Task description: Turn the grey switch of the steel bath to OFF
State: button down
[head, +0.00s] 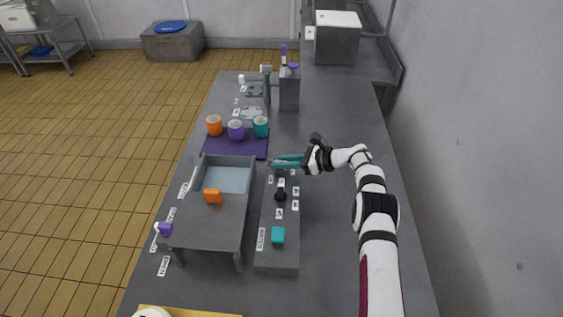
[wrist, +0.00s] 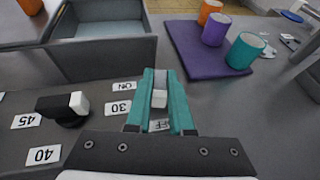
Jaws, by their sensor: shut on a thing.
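The steel bath (head: 205,235) stands on the counter, with a light blue basin at its far end. Beside it on the right is a long grey control panel (head: 268,255). My gripper (head: 275,162) is at the panel's far end, its teal fingers also in the wrist view (wrist: 160,85). They are shut on the grey switch (wrist: 159,98), whose white tip shows between them. The tip points toward the OFF label (wrist: 159,125), partly hidden by the fingers. The ON label (wrist: 123,86) is to the left. The switch's base is hidden.
A black dial (wrist: 60,110) with a white pointer sits nearby among number labels; a teal knob (head: 278,235) is nearer on the panel. Orange (head: 214,125), purple (head: 236,130) and teal (head: 260,126) cups stand on a purple mat (head: 222,148). The counter right of the panel is clear.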

jog(key=c, duration=0.8)
grip_release()
jog(key=v, duration=1.6)
jog(key=shift+f, duration=0.1)
jog(key=o, duration=0.4)
jog(key=a+n, duration=0.1)
jog(key=s+a+n+g+h, duration=0.1)
jog(key=a, duration=0.1)
jog(key=a+g+h, duration=0.1)
jog(key=a, duration=0.1)
jog(key=shift+s+f+n, duration=0.3)
jog(key=shift+n, duration=0.1)
jog(key=shift+o, duration=0.4)
jog(key=a+n+h, duration=0.1)
jog(key=s+a+n+g+h, duration=0.1)
jog(key=a+n+h, duration=0.1)
jog(key=s+a+n+h, duration=0.1)
jog(key=shift+s+a+r+n+g+h, duration=0.1)
jog(key=shift+a+n+g+h, duration=0.2)
jog(key=shift+n+g+h, duration=0.1)
jog(key=w+a+r+n+t+h, duration=0.1)
jog(key=a+r+n+t+h, duration=0.5)
jog(key=r+n, duration=0.4)
jog(key=shift+g+h, duration=0.5)
jog(key=shift+h, duration=0.2)
jog(key=x, duration=1.5)
jog(key=shift+w+a+f, duration=0.1)
jog(key=shift+a+f, duration=0.15)
jog(key=shift+a, duration=0.1)
